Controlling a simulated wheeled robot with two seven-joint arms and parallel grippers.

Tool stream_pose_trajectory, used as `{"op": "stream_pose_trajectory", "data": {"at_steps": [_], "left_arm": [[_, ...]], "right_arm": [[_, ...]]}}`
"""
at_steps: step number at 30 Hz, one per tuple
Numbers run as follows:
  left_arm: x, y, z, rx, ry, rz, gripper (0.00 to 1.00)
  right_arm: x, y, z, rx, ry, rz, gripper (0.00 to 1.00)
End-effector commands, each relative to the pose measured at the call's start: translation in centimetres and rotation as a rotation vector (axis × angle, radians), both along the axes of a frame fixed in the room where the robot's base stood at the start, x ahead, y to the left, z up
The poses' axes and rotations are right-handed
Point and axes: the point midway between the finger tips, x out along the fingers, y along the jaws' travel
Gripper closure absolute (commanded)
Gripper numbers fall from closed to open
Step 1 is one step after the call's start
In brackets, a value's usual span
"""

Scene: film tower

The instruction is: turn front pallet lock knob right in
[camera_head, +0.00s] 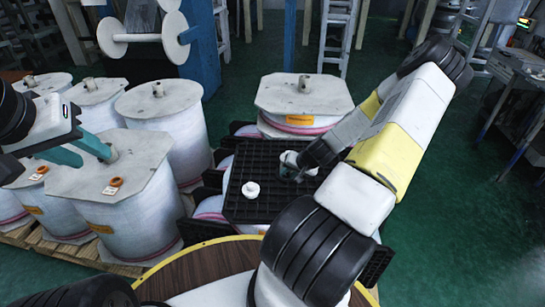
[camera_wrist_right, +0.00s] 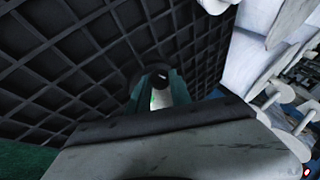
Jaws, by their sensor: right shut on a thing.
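A black gridded pallet (camera_head: 262,212) stands tilted in the middle of the head view, its grid also filling much of the right wrist view (camera_wrist_right: 60,75). My right gripper (camera_head: 293,172) is at the pallet's right part, shut on a lock knob. In the right wrist view the pale knob (camera_wrist_right: 160,97) shows between the teal fingers; its far part is hard to make out. A second white knob (camera_head: 251,189) sits free on the pallet to the left. My left gripper (camera_head: 85,152) is open and empty above a large wrapped spool.
Several white wrapped spools (camera_head: 112,212) stand on wooden pallets at left. Another spool (camera_head: 303,96) stands behind the black pallet. A round brown top with a yellow rim (camera_head: 200,262) is in front.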

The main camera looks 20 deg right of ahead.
Motion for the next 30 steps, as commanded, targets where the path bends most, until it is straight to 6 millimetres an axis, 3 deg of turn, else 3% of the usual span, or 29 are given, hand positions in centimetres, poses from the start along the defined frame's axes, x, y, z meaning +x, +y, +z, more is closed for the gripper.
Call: {"op": "stream_pose_trajectory", "data": {"at_steps": [7, 8, 11, 22, 30], "left_arm": [[0.0, 0.0, 0.0, 0.000, 0.000, 0.000, 0.64], [0.0, 0.0, 0.0, 0.000, 0.000, 0.000, 0.64], [0.0, 0.0, 0.0, 0.000, 0.000, 0.000, 0.64], [0.0, 0.0, 0.0, 0.000, 0.000, 0.000, 0.64], [0.0, 0.0, 0.0, 0.000, 0.000, 0.000, 0.64]], "right_arm": [[-0.1, 0.1, -0.1, 0.000, 0.001, 0.002, 1.00], [-0.1, 0.1, -0.1, 0.000, 0.001, 0.002, 0.71], [-0.1, 0.1, -0.1, 0.000, 0.001, 0.002, 0.54], [-0.3, -0.1, 0.4, -0.002, 0.000, 0.000, 0.54], [-2.7, -0.9, 4.0, -0.004, 0.000, -0.001, 0.54]]}}
